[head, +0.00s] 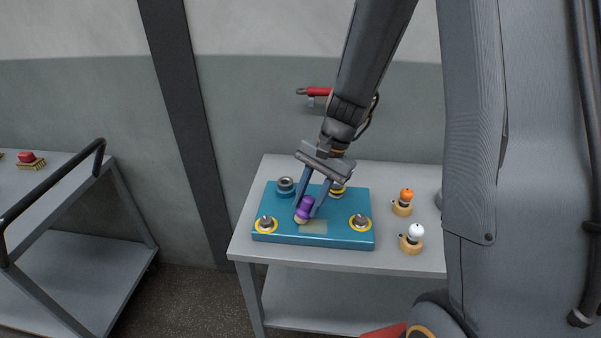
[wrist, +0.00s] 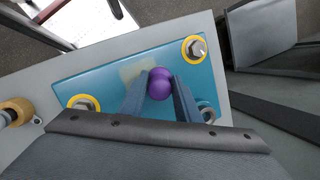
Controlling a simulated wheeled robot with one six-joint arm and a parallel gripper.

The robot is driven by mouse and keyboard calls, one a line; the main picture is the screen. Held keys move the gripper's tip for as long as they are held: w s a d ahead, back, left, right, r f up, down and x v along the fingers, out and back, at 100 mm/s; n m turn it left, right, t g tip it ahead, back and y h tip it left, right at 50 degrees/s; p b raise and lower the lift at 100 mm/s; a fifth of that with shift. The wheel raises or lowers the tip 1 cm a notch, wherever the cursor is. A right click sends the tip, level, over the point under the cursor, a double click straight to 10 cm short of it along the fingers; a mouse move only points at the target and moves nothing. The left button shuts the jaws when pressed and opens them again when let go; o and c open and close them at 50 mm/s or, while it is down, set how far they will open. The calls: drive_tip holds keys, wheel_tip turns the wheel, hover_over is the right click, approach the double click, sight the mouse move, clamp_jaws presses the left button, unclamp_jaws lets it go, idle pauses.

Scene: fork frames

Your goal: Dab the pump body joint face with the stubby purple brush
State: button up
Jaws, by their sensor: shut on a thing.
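The stubby purple brush (head: 304,207) is held between the fingers of my gripper (head: 308,203), which is shut on it. In the wrist view the brush shows as a round purple knob (wrist: 159,84) between the fingertips (wrist: 160,88). The pump body (head: 345,236) is a teal block on the grey table, with bolts in yellow rings near its corners. A pale rectangular patch (head: 314,227) lies on its top face, just beside the brush's lower end. The wrist view also shows this patch (wrist: 135,70). I cannot tell whether the bristles touch the face.
An orange-topped brush (head: 406,196) and a white-topped brush (head: 415,232) stand in wooden holders right of the block on the table (head: 390,174). A red-handled tool (head: 318,92) is by the wall. A trolley (head: 75,255) with a red-topped brush (head: 27,157) stands left.

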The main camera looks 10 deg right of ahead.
sight(303, 198)
drive_tip(key=shift+w+a+r, duration=0.15)
drive_tip(key=shift+w+a, duration=0.1)
drive_tip(key=shift+a, duration=0.55)
drive_tip(key=shift+a+p+v, duration=0.2)
drive_tip(key=shift+p+v, duration=0.8)
drive_tip(key=shift+v, duration=0.25)
drive_tip(key=shift+a+r+p, duration=0.2)
drive_tip(key=shift+r+p, duration=0.5)
drive_tip(key=shift+r, duration=0.1)
drive_tip(key=shift+s+r+p, duration=0.1)
drive_tip(key=shift+r+p, duration=1.5)
drive_tip(key=shift+r, duration=0.35)
drive_tip(key=shift+d, duration=0.1)
